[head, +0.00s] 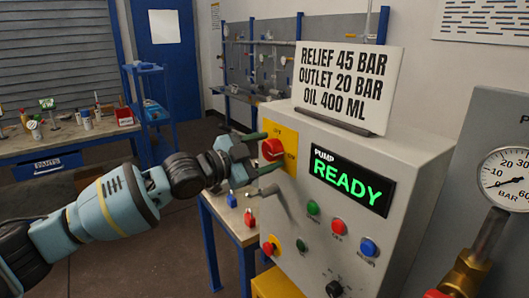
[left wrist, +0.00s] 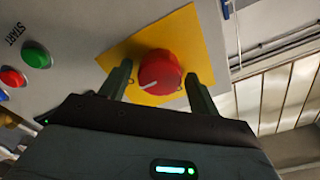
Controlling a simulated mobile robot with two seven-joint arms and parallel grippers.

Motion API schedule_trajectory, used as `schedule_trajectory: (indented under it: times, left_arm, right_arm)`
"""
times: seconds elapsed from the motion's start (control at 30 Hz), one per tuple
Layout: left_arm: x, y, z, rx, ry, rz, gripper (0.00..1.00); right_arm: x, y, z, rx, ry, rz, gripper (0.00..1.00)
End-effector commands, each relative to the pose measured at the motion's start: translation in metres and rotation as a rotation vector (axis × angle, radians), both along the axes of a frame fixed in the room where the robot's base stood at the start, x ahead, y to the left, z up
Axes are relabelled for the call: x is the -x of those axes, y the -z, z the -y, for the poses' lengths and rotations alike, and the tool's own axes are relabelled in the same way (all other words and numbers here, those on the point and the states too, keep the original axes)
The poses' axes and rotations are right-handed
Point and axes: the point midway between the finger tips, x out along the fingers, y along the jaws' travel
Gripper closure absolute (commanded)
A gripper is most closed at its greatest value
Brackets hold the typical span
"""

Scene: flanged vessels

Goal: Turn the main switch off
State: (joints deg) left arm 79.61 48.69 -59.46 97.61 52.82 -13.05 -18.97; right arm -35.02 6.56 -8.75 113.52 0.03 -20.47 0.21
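The main switch is a red rotary knob (head: 272,149) on a yellow plate (head: 291,151) at the upper left of the grey pump panel (head: 405,150). In the left wrist view the knob (left wrist: 159,72) shows large, with a white pointer line towards its lower left. My left gripper (head: 266,152) is open at the knob. Its two fingers stand on either side of it, with visible gaps in the left wrist view. My right gripper is not in view.
Below the display are green (head: 313,207), red (head: 338,227) and blue (head: 369,247) buttons and a black knob (head: 334,288). Another red knob (head: 269,248) sits lower left. A sign (head: 346,82) stands on top. A pressure gauge (head: 507,180) is at right.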

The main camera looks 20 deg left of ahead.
Motion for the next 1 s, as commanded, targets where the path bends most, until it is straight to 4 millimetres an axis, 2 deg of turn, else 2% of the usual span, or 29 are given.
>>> schedule_trajectory:
  times: [0.03,0.2,0.3,0.67,1.0]
  left_arm:
    - [0.000,0.000,0.000,0.000,0.000,0.000,0.45]
    - [0.000,0.000,0.000,0.000,0.000,0.000,0.67]
    - [0.000,0.000,0.000,0.000,0.000,0.000,0.76]
    - [0.001,0.000,0.000,0.058,0.001,-0.046,0.76]
    - [0.001,-0.001,0.000,0.267,0.001,-0.207,0.76]
  right_arm:
    - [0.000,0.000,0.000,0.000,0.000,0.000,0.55]
    - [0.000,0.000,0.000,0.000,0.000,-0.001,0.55]
    - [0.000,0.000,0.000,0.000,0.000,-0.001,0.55]
    - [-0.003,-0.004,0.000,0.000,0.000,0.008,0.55]
    - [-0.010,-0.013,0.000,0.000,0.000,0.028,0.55]
